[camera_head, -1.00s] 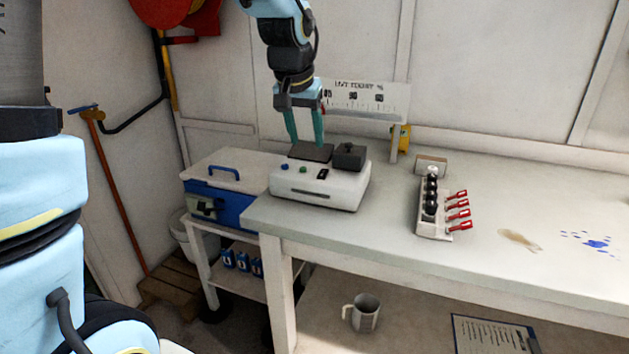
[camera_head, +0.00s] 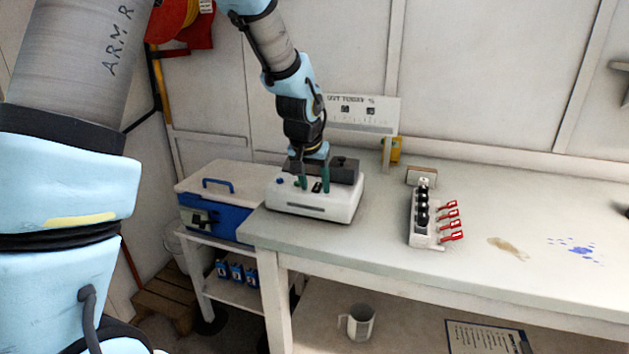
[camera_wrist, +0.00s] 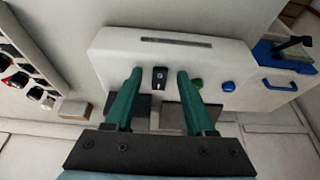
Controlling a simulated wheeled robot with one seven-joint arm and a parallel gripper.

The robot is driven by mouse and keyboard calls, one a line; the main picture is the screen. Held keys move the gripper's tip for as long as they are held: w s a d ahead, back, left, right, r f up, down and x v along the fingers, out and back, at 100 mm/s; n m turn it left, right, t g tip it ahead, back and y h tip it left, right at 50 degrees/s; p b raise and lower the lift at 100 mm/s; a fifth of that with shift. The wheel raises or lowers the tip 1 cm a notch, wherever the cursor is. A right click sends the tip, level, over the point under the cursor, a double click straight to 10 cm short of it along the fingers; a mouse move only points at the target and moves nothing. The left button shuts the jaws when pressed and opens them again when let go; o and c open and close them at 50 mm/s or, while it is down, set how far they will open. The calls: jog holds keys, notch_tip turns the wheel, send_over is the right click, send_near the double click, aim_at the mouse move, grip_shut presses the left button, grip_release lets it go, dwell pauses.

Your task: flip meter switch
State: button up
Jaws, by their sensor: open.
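The white meter box (camera_head: 325,208) stands on the bench's left end, with dark blocks on its top. Its small black switch (camera_head: 317,187) is on the front part of the top and also shows in the wrist view (camera_wrist: 160,77). My gripper (camera_head: 312,188) is open over the box, with its green fingers pointing down at the top. In the wrist view the fingers (camera_wrist: 158,75) stand on either side of the switch, with gaps to it. I cannot tell whether the fingertips touch the box. A green button (camera_wrist: 197,83) and a blue button (camera_wrist: 228,86) are beside one finger.
A blue case with a pale lid (camera_head: 215,222) stands left of the box. A rack with black knobs and red levers (camera_head: 424,220) is to the right on the bench (camera_head: 370,250). The sign (camera_head: 365,112) stands behind. Bench room between box and rack is clear.

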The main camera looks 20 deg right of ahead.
jog(key=shift+c, duration=0.3)
grip_shut()
dwell(0.3)
